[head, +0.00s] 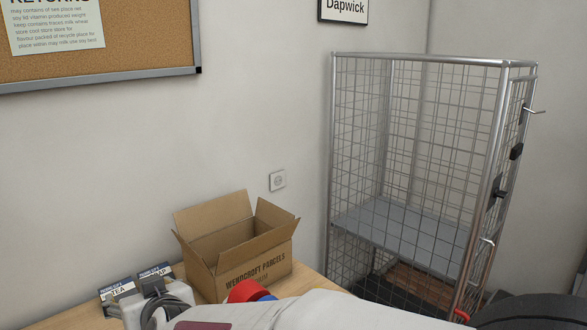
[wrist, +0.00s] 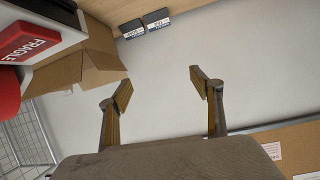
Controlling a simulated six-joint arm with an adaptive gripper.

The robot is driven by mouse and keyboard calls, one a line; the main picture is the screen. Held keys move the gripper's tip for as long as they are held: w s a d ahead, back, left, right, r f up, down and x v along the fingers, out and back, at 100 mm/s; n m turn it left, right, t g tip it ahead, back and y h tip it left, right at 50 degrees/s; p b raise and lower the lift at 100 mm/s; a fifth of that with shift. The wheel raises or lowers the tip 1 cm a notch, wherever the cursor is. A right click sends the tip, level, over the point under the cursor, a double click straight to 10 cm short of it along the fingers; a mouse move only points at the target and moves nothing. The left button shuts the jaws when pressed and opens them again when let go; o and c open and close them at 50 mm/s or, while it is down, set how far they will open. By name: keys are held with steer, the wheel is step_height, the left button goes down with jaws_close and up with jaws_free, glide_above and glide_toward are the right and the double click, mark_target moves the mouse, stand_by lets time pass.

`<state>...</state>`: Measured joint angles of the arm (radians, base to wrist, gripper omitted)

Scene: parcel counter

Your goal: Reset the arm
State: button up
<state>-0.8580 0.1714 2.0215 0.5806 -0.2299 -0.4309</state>
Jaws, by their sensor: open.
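My gripper (wrist: 161,84) shows in the wrist view with its two fingers spread wide apart. It is open, with nothing between the fingertips, and the pale wall lies behind them. In the head view, my arm fills the bottom edge and hides part of the counter. I cannot make out the fingers there.
An open, empty-looking cardboard box (head: 238,255) stands on the wooden counter (head: 312,281). Two small labelled boxes (head: 118,288) sit left of it. A wire roll cage (head: 420,150) stands at right. A red FRAGILE item (wrist: 28,38) shows in the wrist view. A corkboard (head: 150,40) hangs above.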

steer(key=shift+g+h, duration=0.3)
steer(key=shift+h, duration=0.2)
steer(key=d+r, duration=0.1)
steer(key=d, duration=0.3)
steer(key=d+r, duration=0.1)
steer(key=d, duration=0.3)
steer(key=d+r, duration=0.1)
steer(key=d, duration=0.3)
steer(key=shift+s+r, duration=0.2)
steer(key=s+d, duration=0.1)
steer(key=d, duration=0.3)
steer(key=s+d+m+h, duration=0.1)
steer(key=d, duration=0.3)
steer(key=s+d+f+h, duration=0.1)
steer(key=d, duration=0.4)
steer(key=shift+s+m+g, duration=0.3)
steer(key=shift+s+g, duration=0.05)
steer(key=shift+g, duration=0.05)
steer(key=s+d+f+m+g+h, duration=0.1)
steer(key=s+d+f+m+h, duration=0.1)
steer(key=s+d, duration=0.7)
steer(key=s+d+f+m+g+h, duration=0.2)
steer(key=s+d+f, duration=0.3)
steer(key=s+d, duration=0.4)
steer(key=d+m+h, duration=0.1)
steer(key=d, duration=0.2)
steer(key=shift+d+f+m+h, duration=0.2)
steer(key=shift+m+h, duration=0.1)
steer(key=shift+m, duration=0.1)
